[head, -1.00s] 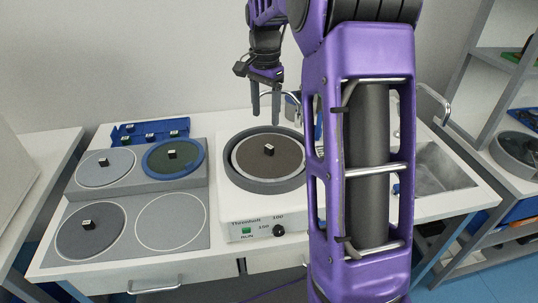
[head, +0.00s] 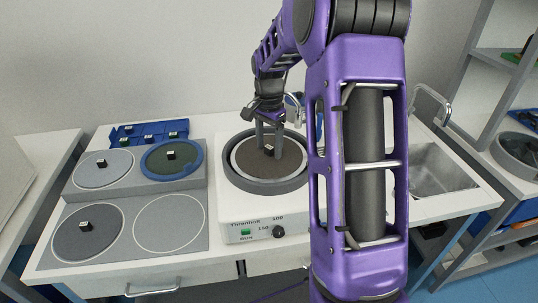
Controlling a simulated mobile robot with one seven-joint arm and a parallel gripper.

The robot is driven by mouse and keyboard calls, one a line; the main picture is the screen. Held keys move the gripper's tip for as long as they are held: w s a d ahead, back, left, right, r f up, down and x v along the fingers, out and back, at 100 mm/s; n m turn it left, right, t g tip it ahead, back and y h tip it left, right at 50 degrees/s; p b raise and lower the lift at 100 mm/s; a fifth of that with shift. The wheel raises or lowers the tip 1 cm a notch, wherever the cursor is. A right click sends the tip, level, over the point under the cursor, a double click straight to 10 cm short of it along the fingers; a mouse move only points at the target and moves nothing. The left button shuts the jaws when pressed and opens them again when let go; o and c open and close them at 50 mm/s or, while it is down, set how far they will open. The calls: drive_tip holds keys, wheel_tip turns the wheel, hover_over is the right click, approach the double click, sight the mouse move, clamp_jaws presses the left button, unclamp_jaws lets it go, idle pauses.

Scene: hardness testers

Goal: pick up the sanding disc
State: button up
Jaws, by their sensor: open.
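A dark brown-grey sanding disc (head: 284,171) lies in the round grey bowl (head: 240,181) of the white polishing machine. A small black-and-white block (head: 269,149) stands at its middle. My gripper (head: 269,150) points down over this disc, with its two dark fingers apart at either side of the block. I cannot tell whether the fingers touch it. Other discs lie on the grey stand to the left: a light grey one (head: 90,174), a green one with a blue rim (head: 185,164) and a dark grey one (head: 76,241), each with a small block on top.
An empty round outlined place (head: 170,222) is on the lower grey stand. A blue tray (head: 125,133) with small blocks stands behind it. The machine's front (head: 262,229) has a green button and knob. A sink (head: 430,170) and shelves are on the right.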

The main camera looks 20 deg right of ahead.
clamp_jaws()
idle(0.3)
